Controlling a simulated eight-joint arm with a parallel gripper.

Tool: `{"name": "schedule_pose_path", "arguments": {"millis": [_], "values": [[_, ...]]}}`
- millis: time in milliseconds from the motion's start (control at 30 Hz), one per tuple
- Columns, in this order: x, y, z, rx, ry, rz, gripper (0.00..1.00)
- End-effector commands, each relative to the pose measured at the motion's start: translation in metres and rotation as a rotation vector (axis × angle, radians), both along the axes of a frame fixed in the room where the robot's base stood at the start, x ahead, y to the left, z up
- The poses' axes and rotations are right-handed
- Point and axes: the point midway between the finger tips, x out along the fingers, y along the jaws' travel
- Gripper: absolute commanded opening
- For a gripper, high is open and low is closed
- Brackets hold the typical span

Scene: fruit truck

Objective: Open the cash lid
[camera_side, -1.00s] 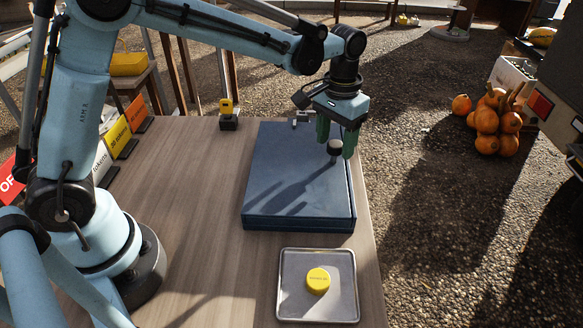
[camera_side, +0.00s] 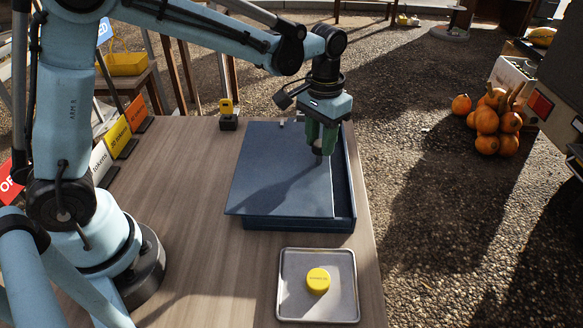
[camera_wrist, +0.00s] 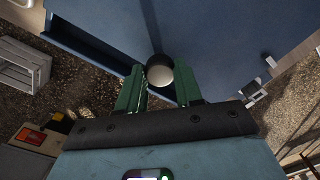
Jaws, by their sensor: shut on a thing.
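The blue cash lid (camera_side: 275,175) lies over the blue cash box (camera_side: 300,223) on the wooden table. It is shifted left, overhanging the box's left side. An open strip (camera_side: 343,180) shows along the box's right side; its contents cannot be made out. My gripper (camera_side: 320,143) is shut on the round knob near the lid's right edge. The wrist view shows the knob (camera_wrist: 160,70) between the green fingers, with the lid (camera_wrist: 220,40) beyond.
A grey tray (camera_side: 290,312) with a yellow round token (camera_side: 318,281) sits in front of the box. A small yellow-topped device (camera_side: 228,115) stands at the table's back. Sign cards (camera_side: 118,137) stand at left. The table left of the lid is clear.

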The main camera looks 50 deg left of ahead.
Motion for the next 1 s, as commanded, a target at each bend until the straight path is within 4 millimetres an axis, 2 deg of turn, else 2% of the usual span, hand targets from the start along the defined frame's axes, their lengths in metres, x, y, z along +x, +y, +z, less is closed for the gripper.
{"name": "schedule_pose_path", "arguments": {"millis": [300, 500, 700, 1000], "values": [[-0.06, 0.061, 0.0, 0.0, 0.0, 0.007, 0.0], [-0.091, 0.092, 0.0, 0.0, 0.0, 0.006, 0.0], [-0.108, 0.109, 0.0, 0.001, 0.0, 0.003, 0.0], [-0.113, 0.113, 0.0, 0.001, 0.001, -0.001, 0.0]]}}
